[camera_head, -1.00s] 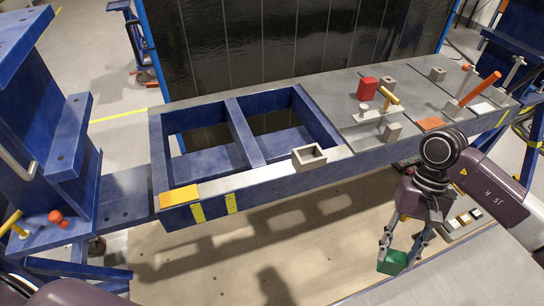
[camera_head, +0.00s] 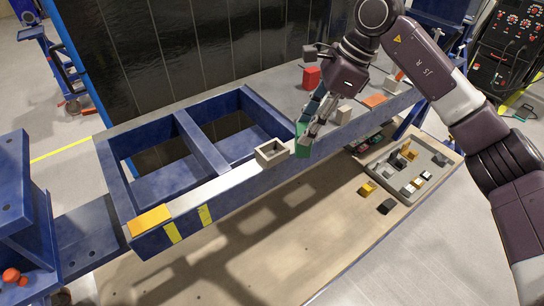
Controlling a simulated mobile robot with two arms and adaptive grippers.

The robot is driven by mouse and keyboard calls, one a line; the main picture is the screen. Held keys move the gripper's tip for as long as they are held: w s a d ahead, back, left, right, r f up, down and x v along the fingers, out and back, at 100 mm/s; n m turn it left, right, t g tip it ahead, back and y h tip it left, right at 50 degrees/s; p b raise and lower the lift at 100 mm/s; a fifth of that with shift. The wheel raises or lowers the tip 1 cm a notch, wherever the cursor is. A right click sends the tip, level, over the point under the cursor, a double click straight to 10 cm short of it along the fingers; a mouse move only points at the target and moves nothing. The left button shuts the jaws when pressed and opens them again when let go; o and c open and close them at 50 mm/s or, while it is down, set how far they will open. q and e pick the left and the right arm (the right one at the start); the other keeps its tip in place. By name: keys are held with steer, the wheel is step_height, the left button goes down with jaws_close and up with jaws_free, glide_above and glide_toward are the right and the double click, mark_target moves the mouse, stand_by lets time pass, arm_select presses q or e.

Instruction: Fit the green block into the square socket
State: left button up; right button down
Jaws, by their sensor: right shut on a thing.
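The green block (camera_head: 302,140) is held in my right gripper (camera_head: 310,132), whose fingers are shut on it. The block is at the front edge of the blue jig frame, just right of the square socket. The square socket (camera_head: 271,153) is a grey, open-topped box on the front beam. Its opening looks empty. The block appears apart from the socket; its exact height over the beam is hard to tell. My left gripper is not in view.
An orange plate (camera_head: 149,220) lies on the front beam's left end. A grey tray (camera_head: 408,165) with several small parts stands at the right.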

steer(key=w+a+r+m+t+h, duration=0.1)
steer(key=w+a+r+m+t, duration=0.1)
steer(key=a+r+m, duration=0.4)
steer(key=w+a+r+m+t+h, duration=0.1)
steer(key=r+m+t, duration=0.1)
steer(key=r+m, duration=0.45)
steer(key=shift+n, duration=0.85)
step_height(320, 180, down, 18)
steer(key=p, duration=0.5)
steer(key=shift+a, duration=0.15)
steer(key=shift+b, duration=0.3)
steer(key=c, duration=1.3)
jaws_free()
steer(key=shift+f, duration=0.1)
steer(key=shift+r+p, duration=0.25)
steer(key=shift+p, duration=0.05)
steer(key=b+v, duration=0.3)
steer(key=v, duration=0.8)
steer(key=shift+r+b, duration=0.35)
steer(key=shift+r, duration=0.05)
